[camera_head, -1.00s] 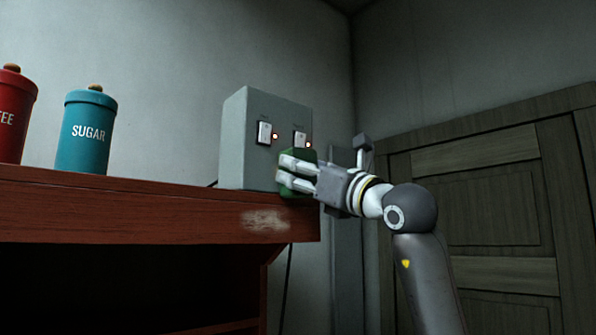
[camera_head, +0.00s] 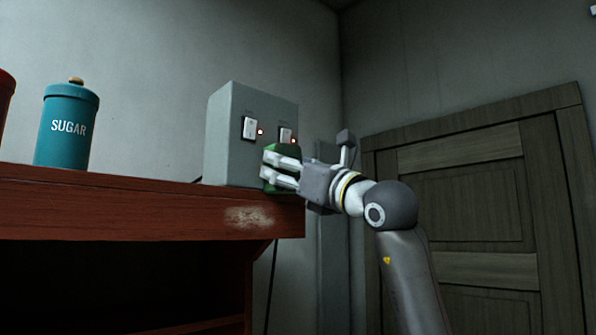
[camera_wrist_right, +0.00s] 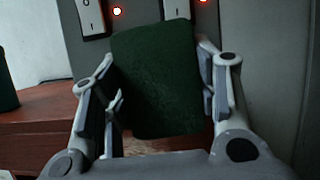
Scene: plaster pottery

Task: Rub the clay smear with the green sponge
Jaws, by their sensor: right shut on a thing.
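The clay smear (camera_head: 249,217) is a pale, chalky patch on the front edge of the red-brown wooden shelf (camera_head: 120,208), near its right end. My right gripper (camera_head: 278,168) is shut on the green sponge (camera_head: 270,154), up and to the right of the smear in the head view, in front of the grey switch box. In the right wrist view the dark green sponge (camera_wrist_right: 158,82) sits between the two fingers, with the shelf top behind it. The sponge is apart from the smear. My left gripper is not in view.
The grey box (camera_head: 225,135) with two lit rocker switches stands on the shelf close behind the sponge. A teal SUGAR canister (camera_head: 68,130) and part of a red canister (camera_head: 5,105) stand to the left. A wooden door (camera_head: 470,205) is at the right.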

